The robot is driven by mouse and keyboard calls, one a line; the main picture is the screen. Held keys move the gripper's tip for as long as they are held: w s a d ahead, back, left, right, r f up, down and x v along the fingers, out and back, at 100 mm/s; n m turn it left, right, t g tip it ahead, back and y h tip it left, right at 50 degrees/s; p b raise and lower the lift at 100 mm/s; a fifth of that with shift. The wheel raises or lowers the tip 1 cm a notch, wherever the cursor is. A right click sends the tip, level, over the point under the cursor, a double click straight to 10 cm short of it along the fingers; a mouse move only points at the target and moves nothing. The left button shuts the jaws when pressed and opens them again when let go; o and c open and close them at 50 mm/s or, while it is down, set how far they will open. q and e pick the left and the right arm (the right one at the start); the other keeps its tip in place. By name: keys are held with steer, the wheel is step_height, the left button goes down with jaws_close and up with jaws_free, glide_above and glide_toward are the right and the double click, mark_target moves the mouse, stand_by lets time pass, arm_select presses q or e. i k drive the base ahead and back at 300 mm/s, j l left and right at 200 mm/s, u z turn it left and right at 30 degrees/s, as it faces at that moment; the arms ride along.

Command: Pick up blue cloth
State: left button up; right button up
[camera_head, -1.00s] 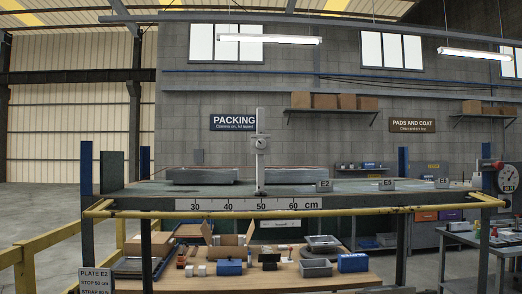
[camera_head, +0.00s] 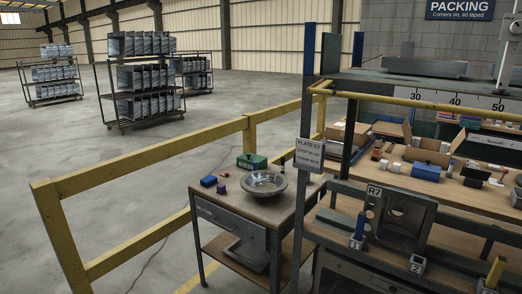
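No item is clearly a cloth at this size. A small dark-blue item (camera_head: 208,181) lies at the left of the small cart's top (camera_head: 247,203), beside a metal bowl (camera_head: 264,184); I cannot tell if it is the blue cloth. A larger blue block (camera_head: 426,172) with a box-like shape sits on the wooden bench to the right. Neither of my grippers is in view.
A yellow guard rail (camera_head: 150,158) runs along the left of the cart. A green box (camera_head: 252,161) is behind the bowl. Shelved trolleys (camera_head: 140,80) stand far back, with open floor between.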

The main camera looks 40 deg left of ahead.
mark_target(207, 181)
steer(key=u, duration=1.55)
